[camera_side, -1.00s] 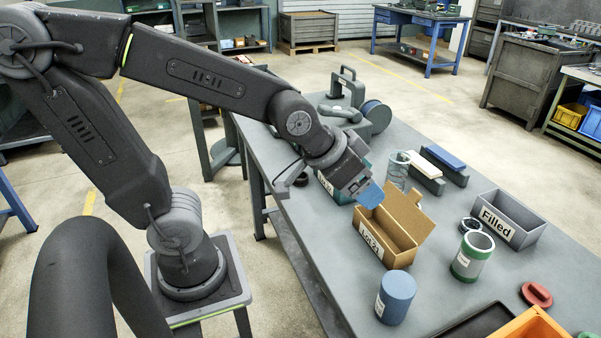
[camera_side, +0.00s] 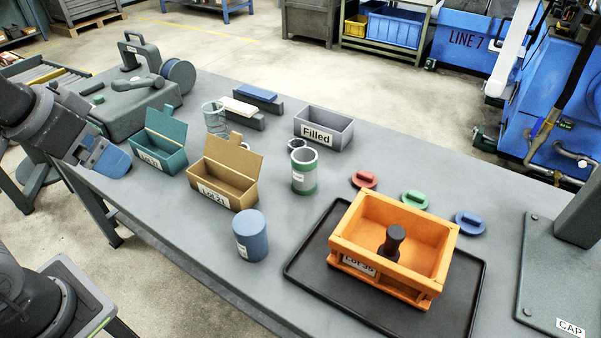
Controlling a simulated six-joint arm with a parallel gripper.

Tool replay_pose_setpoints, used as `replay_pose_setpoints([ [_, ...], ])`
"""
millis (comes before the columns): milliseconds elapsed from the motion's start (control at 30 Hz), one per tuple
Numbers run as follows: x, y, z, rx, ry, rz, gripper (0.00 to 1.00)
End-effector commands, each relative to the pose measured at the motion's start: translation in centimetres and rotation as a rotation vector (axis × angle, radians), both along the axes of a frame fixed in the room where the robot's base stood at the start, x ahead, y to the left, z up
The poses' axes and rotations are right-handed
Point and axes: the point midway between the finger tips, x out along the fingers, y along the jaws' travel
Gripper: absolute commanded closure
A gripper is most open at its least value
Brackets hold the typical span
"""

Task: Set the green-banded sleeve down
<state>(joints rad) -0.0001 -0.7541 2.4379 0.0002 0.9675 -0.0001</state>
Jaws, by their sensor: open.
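The green-banded sleeve (camera_side: 304,172) is a grey, open-topped cylinder with a white label and a green band around its bottom. It stands upright on the grey bench, right of the tan Lot 21 box. My gripper (camera_side: 112,162), with blue fingertips, is at the left, just left of the teal box, well away from the sleeve. It is open, and I see nothing in it.
The tan box (camera_side: 231,179) and teal box (camera_side: 165,142) have raised lids. A blue cylinder (camera_side: 250,236) stands in front. The grey Filled bin (camera_side: 341,132) is behind. An orange box (camera_side: 433,255) sits on a black tray (camera_side: 330,285). Three coloured lids lie right.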

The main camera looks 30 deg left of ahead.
Motion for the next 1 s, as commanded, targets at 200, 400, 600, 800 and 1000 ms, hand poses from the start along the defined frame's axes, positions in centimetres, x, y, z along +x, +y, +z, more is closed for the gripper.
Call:
replay_pose_setpoints([
  [200, 1.6, -1.3, 3.6, -0.036, -0.040, -0.056, 0.07],
  [400, 6.1, -5.0, 5.7, -0.135, -0.179, -0.183, 0.07],
  [600, 12.2, -9.3, 8.4, -0.244, -0.371, -0.271, 0.07],
  [800, 20.7, -13.3, 10.1, -0.291, -0.609, -0.215, 0.07],
  [1000, 25.9, -14.2, 8.7, -0.208, -0.709, -0.073, 0.07],
])
